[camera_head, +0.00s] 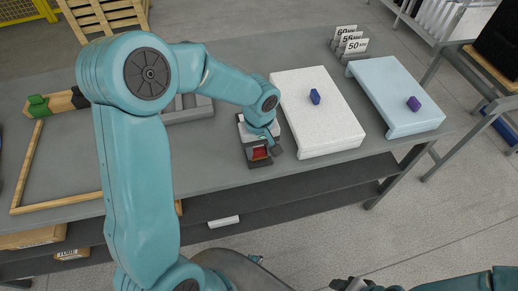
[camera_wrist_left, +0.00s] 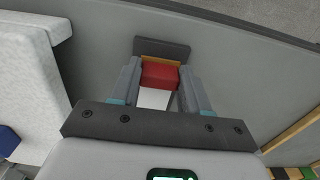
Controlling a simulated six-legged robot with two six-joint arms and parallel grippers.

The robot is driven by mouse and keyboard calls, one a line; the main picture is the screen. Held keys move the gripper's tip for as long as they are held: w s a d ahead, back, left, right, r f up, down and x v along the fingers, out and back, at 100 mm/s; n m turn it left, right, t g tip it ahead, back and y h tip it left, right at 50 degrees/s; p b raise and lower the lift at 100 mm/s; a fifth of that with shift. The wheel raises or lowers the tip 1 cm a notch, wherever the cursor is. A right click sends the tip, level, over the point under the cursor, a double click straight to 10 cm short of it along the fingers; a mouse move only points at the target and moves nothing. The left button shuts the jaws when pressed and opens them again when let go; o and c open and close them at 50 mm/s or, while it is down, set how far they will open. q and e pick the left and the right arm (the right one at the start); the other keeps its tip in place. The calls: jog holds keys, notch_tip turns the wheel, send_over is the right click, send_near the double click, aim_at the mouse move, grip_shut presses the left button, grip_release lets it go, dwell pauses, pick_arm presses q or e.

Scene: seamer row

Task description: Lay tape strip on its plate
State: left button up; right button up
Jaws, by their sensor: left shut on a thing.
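My left gripper (camera_head: 259,150) is low over the grey table, just left of the white slab's near corner. In the left wrist view its two fingers (camera_wrist_left: 159,88) are shut on a red block (camera_wrist_left: 160,75). A thin orange-yellow edge and a dark grey piece (camera_wrist_left: 162,48) show just beyond the block. I cannot tell whether the red block is the tape strip, nor whether it touches the table. A white slab (camera_head: 316,113) bears a small blue block (camera_head: 315,97). A pale blue slab (camera_head: 392,92) bears a purple block (camera_head: 413,103). My right gripper (camera_head: 350,285) is partly cut off at the bottom.
Numbered cards (camera_head: 350,42) stand in a holder behind the slabs. A wooden frame (camera_head: 28,168) lies at the left, with a green block (camera_head: 38,105) near it. Grey blocks (camera_head: 190,110) lie behind my left arm. Bare table lies around the left gripper.

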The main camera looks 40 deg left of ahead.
pick_arm(q)
jog(key=shift+f, duration=0.2)
jog(key=o, duration=1)
jog(key=shift+r, duration=0.25)
notch_tip(320, 180, up, 12)
jog(key=shift+f+p, duration=0.1)
jog(key=shift+p, duration=0.45)
